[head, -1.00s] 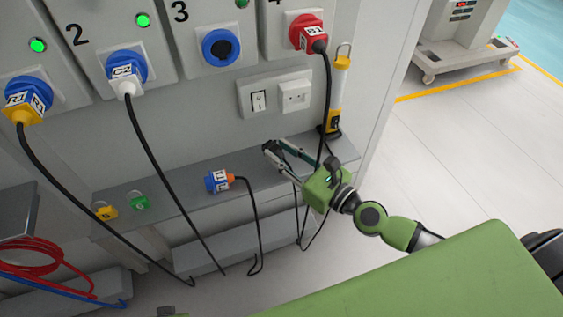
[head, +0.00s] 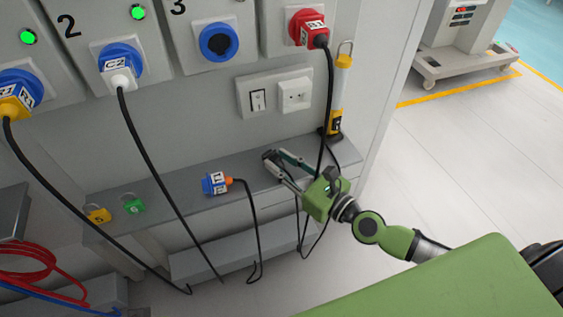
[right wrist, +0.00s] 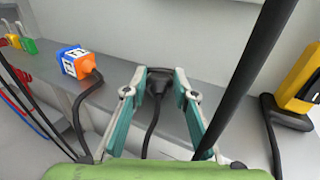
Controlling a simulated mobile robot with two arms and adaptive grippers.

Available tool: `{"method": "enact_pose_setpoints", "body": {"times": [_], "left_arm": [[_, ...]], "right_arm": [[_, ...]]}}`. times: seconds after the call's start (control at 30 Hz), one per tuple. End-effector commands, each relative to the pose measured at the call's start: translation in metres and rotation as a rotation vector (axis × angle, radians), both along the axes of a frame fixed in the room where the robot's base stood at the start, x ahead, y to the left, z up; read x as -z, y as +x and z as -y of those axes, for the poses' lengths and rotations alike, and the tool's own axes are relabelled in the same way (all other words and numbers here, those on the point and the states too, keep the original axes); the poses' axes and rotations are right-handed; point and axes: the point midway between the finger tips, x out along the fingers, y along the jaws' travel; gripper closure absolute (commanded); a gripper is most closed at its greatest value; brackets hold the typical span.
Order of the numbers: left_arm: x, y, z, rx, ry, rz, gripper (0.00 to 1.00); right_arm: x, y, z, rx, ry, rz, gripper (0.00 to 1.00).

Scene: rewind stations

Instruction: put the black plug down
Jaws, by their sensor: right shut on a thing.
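My right gripper (head: 276,162) is over the grey shelf (head: 170,206) under the sockets. In the right wrist view its teal-lined fingers (right wrist: 158,84) are shut on the black plug (right wrist: 158,77). The plug's black cord hangs down between the fingers toward me. The plug is at or just above the shelf, near the wall; I cannot tell whether it touches. In the head view the fingers mostly hide it. My left gripper is not in view.
A blue plug with an orange collar (head: 216,183) lies on the shelf to the left. Yellow (head: 98,215) and green (head: 133,205) padlocks lie farther left. A yellow lamp (head: 337,118) stands at the right end. A black cord from the red plug (head: 308,29) hangs close to the gripper.

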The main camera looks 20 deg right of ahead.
Motion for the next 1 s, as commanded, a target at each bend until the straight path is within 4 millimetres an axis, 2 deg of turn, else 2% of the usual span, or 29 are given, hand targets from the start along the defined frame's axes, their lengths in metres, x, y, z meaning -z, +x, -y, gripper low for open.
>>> {"method": "enact_pose_setpoints", "body": {"times": [0.17,0.2,0.27,0.73,0.77,0.97,1.0], "left_arm": [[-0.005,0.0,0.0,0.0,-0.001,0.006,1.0],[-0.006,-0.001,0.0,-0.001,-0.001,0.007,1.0],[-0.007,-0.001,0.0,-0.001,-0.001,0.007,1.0],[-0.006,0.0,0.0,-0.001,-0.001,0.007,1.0],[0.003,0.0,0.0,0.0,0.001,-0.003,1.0],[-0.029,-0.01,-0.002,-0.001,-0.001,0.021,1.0],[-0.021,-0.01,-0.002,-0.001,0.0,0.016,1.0]], "right_arm": [[0.003,0.0,0.0,0.0,0.0,0.001,1.0],[0.003,0.0,0.0,0.0,0.0,0.0,0.72],[0.002,0.0,0.0,0.0,0.0,0.0,0.57],[-0.002,0.0,0.0,0.0,0.0,0.0,0.57],[0.001,-0.003,0.001,0.0,-0.001,-0.002,0.57],[0.003,-0.032,0.015,-0.003,-0.003,-0.003,0.57],[0.005,-0.039,0.019,-0.001,-0.005,-0.005,0.57]]}}
